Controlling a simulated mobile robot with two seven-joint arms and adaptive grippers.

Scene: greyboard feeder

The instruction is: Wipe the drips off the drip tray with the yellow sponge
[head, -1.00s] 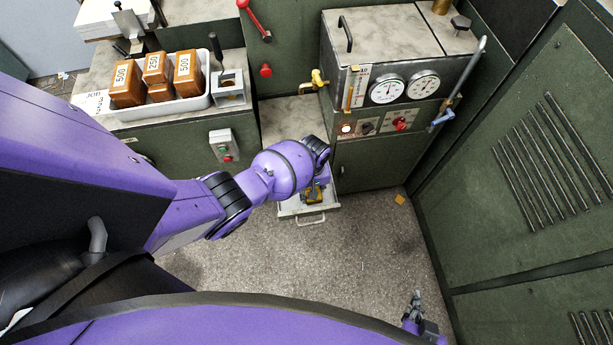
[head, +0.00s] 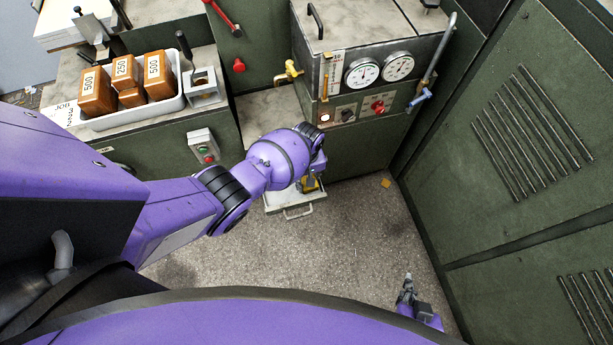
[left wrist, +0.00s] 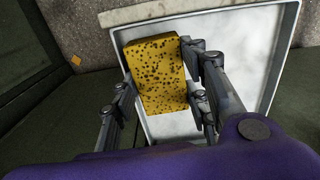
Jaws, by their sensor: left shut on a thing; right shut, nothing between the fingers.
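The yellow sponge (left wrist: 158,72) is dark-speckled and sits between the fingers of my left gripper (left wrist: 160,88), which is shut on it. In the left wrist view it is over the pale drip tray (left wrist: 258,24); I cannot tell whether it touches the surface. In the head view the sponge (head: 311,184) shows as a small patch beside my left wrist, over the drip tray (head: 273,206) at the machine's foot. My arm hides much of the tray there. I cannot make out distinct drips. My right gripper (head: 406,287) is shut and empty, low at the right over the floor.
The machine with gauges (head: 362,72) and a brass tap (head: 290,70) stands behind the tray. A white bin (head: 132,113) of brown blocks is at left. A green louvred cabinet (head: 525,150) bounds the right. A small orange piece (head: 386,183) lies on otherwise open floor.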

